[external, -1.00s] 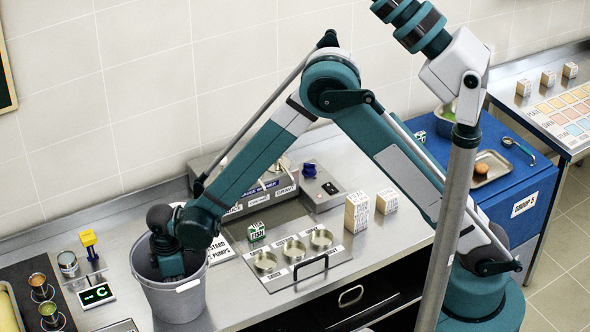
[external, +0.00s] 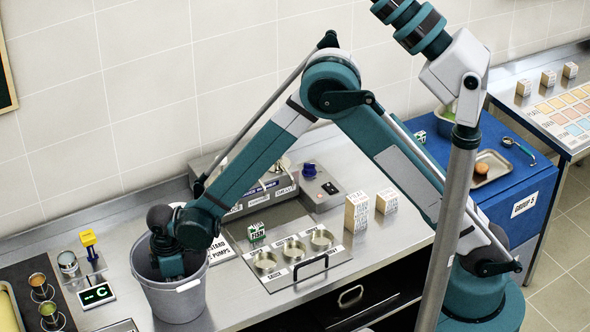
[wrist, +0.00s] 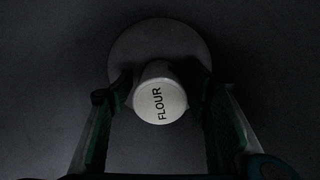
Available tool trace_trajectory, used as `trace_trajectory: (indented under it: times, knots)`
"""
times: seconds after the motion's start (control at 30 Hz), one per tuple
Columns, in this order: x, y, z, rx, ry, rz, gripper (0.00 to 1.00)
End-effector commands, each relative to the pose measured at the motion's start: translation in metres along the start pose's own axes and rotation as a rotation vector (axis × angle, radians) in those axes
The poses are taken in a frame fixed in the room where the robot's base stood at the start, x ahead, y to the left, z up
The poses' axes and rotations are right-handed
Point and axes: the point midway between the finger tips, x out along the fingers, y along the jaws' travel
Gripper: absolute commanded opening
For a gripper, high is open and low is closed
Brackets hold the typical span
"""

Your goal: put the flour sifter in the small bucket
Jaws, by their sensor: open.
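The small bucket (external: 172,304) is grey and stands on the steel counter at the lower left of the external view. My gripper (external: 172,264) reaches down inside it, and its fingertips are hidden there by the bucket wall. In the wrist view, the flour sifter (wrist: 160,101) shows as a pale round end marked FLOUR, with a wider grey disc behind it. My open gripper (wrist: 160,88) has one finger on each side of the sifter. I cannot tell whether either finger touches it. The dark bucket interior surrounds them.
Small cups (external: 43,286) and a yellow-topped item (external: 89,240) stand left of the bucket. Cream boxes (external: 356,212) stand farther right.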

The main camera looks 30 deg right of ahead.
Motion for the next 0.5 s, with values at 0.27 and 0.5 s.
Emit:
trace_trajectory:
  times: [0.27, 0.5]
  knots:
    - [-0.015, 0.000, 0.000, 0.000, 0.000, 0.000, 0.49]
    - [-0.043, 0.000, 0.000, 0.000, 0.000, 0.000, 0.49]
